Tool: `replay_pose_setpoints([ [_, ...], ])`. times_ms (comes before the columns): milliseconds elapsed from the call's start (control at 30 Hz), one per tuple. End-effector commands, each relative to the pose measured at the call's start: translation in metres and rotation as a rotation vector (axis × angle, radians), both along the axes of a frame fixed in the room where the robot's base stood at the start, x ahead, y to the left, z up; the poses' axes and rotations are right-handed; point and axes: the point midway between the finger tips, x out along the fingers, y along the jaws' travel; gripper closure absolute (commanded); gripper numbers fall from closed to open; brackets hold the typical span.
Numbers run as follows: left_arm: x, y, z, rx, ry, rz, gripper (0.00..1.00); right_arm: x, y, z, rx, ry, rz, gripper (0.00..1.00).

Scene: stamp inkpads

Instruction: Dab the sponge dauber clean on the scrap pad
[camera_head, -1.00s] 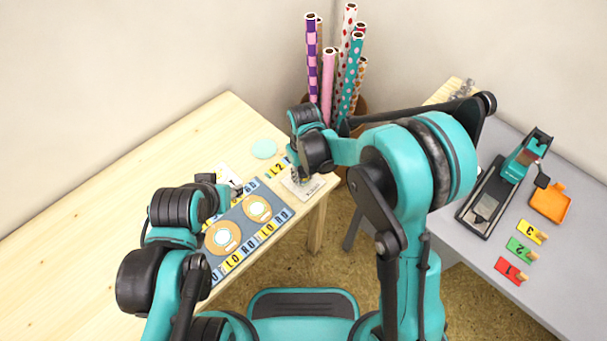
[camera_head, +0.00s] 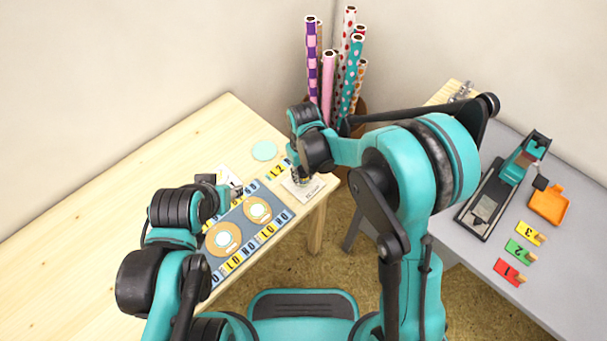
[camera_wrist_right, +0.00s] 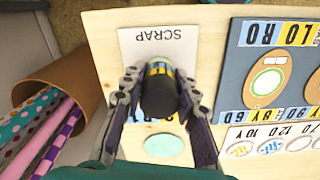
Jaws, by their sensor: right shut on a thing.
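My right gripper (camera_wrist_right: 155,88) is shut on the sponge dauber (camera_wrist_right: 159,92), a dark cylinder with a yellow and blue band. In the right wrist view the dauber is over the white scrap pad (camera_wrist_right: 137,42), marked SCRAP. I cannot tell whether its sponge end touches the pad; that end is hidden. In the head view my right gripper (camera_head: 301,176) is above the scrap pad (camera_head: 314,192) at the table's right corner. My left gripper (camera_head: 232,188) is by the left edge of the blue board; its fingers are too small to read.
A blue board (camera_head: 243,236) with two tan discs and letter strips lies beside the pad. A pale green disc (camera_head: 264,150) lies behind. Rolled papers (camera_head: 328,80) stand in a bin (camera_wrist_right: 65,75) off the table corner. The wooden table's left (camera_head: 110,200) is clear.

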Motion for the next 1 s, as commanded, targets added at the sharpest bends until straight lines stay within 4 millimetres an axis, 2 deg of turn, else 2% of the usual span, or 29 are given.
replay_pose_setpoints([
  [267,0.0,0.0,0.003,0.0,0.0,0.0,0.6,0.0,0.0,0.004,0.0,0.0,0.0,0.91],
  [700,0.0,0.0,0.031,0.0,0.0,0.0,0.6,0.0,0.0,0.044,0.0,0.0,0.0,0.91],
  [1000,0.0,0.0,0.031,0.0,0.0,0.0,0.6,0.0,0.0,0.045,0.0,0.0,0.0,0.91],
])
